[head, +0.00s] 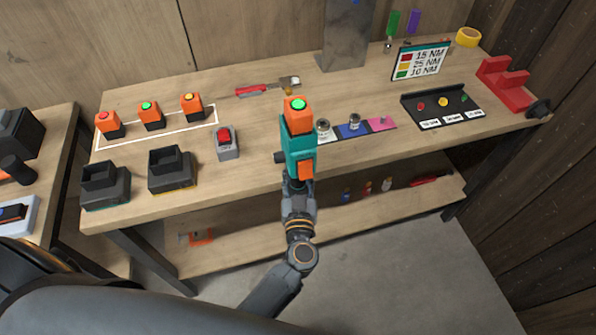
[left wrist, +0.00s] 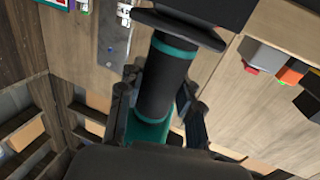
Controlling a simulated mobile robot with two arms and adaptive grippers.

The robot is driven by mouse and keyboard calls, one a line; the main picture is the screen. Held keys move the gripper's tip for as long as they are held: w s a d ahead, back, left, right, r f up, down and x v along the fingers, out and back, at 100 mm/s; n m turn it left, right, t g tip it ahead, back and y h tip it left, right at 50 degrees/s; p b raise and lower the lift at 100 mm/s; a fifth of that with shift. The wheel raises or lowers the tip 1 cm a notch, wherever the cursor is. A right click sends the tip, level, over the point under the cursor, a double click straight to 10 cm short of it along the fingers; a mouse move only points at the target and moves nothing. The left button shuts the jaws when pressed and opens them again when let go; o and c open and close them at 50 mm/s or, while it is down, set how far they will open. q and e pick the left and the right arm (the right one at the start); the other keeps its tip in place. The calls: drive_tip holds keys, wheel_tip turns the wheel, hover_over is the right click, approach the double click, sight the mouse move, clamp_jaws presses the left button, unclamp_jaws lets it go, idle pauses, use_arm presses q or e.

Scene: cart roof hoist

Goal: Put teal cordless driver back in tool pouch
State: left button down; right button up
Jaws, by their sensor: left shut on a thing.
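The teal cordless driver (head: 298,150) is held up in front of the bench in the head view. An orange battery with a lit green light (head: 297,115) is on its upper end. My left gripper (head: 296,181) is shut on the driver from below. The left wrist view shows the fingers on both sides of the driver's black handle with teal bands (left wrist: 165,78). The driver's far end is out of that view. I cannot make out a tool pouch in either view. My right gripper is not in view.
The bench (head: 250,155) holds orange batteries (head: 151,115) in a white outline, black chargers (head: 172,170), a grey switch box (head: 227,142), a coloured socket mat (head: 353,128), a black bit tray (head: 443,107) and a torque sign (head: 421,62). A lower shelf (head: 330,215) runs beneath. A side table (head: 52,150) stands left.

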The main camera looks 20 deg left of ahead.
use_arm(q)
drive_tip(key=shift+f, duration=0.25)
idle(0.4)
drive_tip(key=c, duration=0.8)
unclamp_jaws()
drive_tip(key=shift+s+f, duration=0.1)
drive_tip(key=shift+f, duration=0.2)
drive_tip(key=v, duration=1.2)
drive_tip(key=shift+r, duration=0.15)
